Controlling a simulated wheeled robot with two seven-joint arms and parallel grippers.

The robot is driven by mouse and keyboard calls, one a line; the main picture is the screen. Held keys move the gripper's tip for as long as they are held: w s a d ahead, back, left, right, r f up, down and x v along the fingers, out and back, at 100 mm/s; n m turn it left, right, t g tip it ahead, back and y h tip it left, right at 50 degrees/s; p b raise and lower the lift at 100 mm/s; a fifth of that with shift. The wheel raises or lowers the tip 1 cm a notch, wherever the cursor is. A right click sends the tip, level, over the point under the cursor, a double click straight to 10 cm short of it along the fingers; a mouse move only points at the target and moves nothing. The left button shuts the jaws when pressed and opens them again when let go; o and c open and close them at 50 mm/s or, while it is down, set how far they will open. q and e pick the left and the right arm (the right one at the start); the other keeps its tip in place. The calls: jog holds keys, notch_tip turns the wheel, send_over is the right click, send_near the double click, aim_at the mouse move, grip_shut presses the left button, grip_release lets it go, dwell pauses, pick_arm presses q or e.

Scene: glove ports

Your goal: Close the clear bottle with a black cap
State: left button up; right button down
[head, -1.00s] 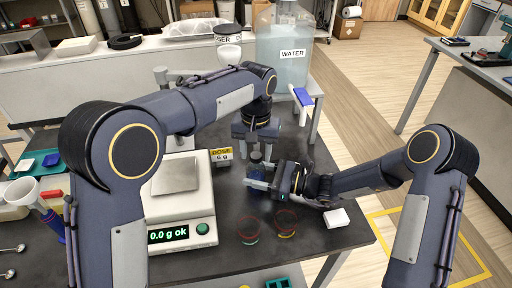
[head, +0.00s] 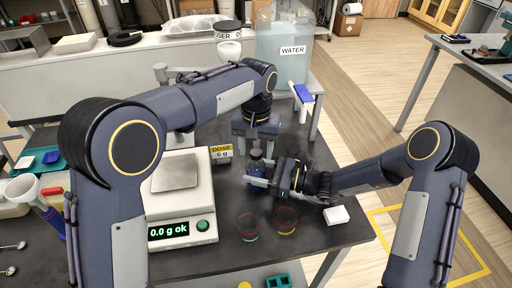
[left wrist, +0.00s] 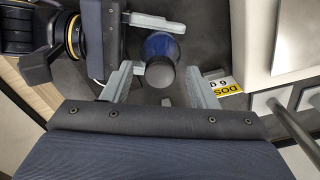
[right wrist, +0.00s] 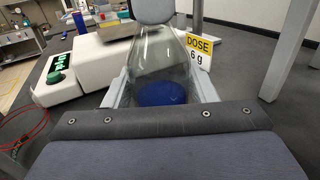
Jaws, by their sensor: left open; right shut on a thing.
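The clear bottle (right wrist: 150,65) with blue contents stands upright between the fingers of my right gripper (right wrist: 160,95) in the right wrist view. My right gripper is shut on it. In the head view the bottle (head: 256,170) is partly hidden by that gripper, and its top looks dark. I cannot tell whether that is the black cap. In the left wrist view the bottle (left wrist: 160,47) shows from above as a blue round shape. My left gripper (head: 255,138) is open and empty just above the bottle. A grey rounded thing covers the bottle's neck in the right wrist view.
A balance (head: 183,205) reading 0.0 g stands left of the bottle, with a yellow DOSE 6 g sign (head: 221,153) behind it. Two clear cups (head: 248,228) stand in front. A white block (head: 336,215) lies right. A WATER tank (head: 285,40) stands behind.

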pick_arm(q)
notch_tip(320, 180, up, 12)
dwell(0.6)
pick_arm(e)
jog(key=c, duration=0.5)
grip_release()
